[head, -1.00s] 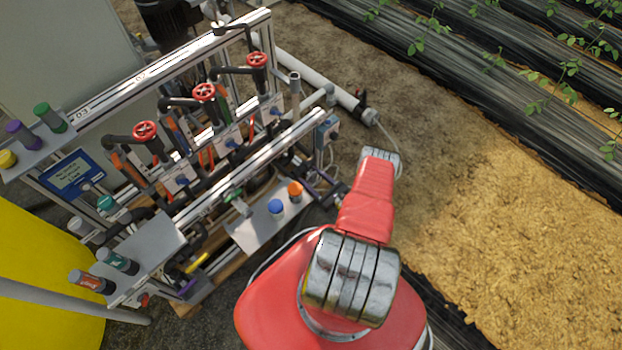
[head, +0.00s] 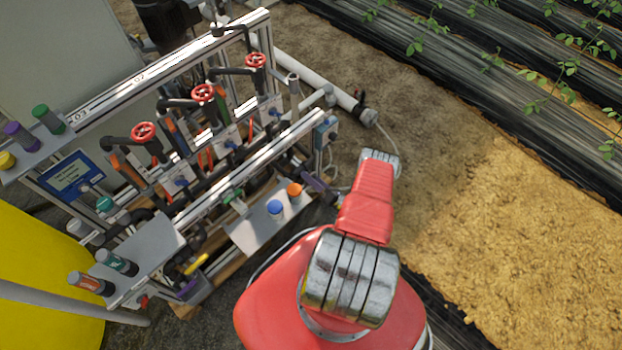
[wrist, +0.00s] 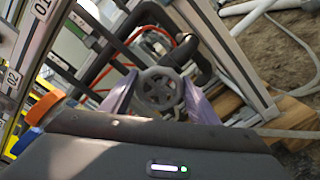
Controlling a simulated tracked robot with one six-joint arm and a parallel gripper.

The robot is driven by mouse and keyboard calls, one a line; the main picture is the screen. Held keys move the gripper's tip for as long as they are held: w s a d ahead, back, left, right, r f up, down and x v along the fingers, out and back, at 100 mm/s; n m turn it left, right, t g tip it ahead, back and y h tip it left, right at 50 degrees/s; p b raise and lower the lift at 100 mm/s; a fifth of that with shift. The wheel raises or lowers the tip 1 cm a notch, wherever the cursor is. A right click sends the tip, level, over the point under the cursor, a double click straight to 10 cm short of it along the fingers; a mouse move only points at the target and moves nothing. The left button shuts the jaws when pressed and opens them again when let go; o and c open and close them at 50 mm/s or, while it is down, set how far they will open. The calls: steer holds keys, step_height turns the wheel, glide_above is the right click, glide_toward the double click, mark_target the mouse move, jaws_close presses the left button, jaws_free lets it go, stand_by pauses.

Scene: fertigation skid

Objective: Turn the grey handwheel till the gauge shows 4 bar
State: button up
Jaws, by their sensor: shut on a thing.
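The grey handwheel (wrist: 160,90), a dark spoked wheel, is in the middle of the wrist view. My gripper (wrist: 158,82) has its two purple fingers on either side of the wheel's rim and is shut on it. In the head view, a purple finger of my gripper (head: 317,184) shows at the right end of the skid, largely hidden by my arm. The grey handwheel cannot be made out there. I cannot make out a pressure gauge or its reading in either view.
Red handwheels (head: 203,94) stand along the skid's pipes. A blue display box (head: 72,175) sits at the left. A shelf (head: 250,232) carries a blue and an orange cap. A white pipe (head: 320,80) runs behind. Open soil lies to the right.

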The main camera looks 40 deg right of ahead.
steer(key=m, duration=0.5)
steer(key=shift+d+f, duration=0.15)
steer(key=shift+f, duration=0.1)
stand_by(0.4)
steer(key=o, duration=1.1)
steer(key=shift+s, duration=0.1)
steer(key=shift+s+d, duration=0.15)
steer(key=shift+s, duration=6.65)
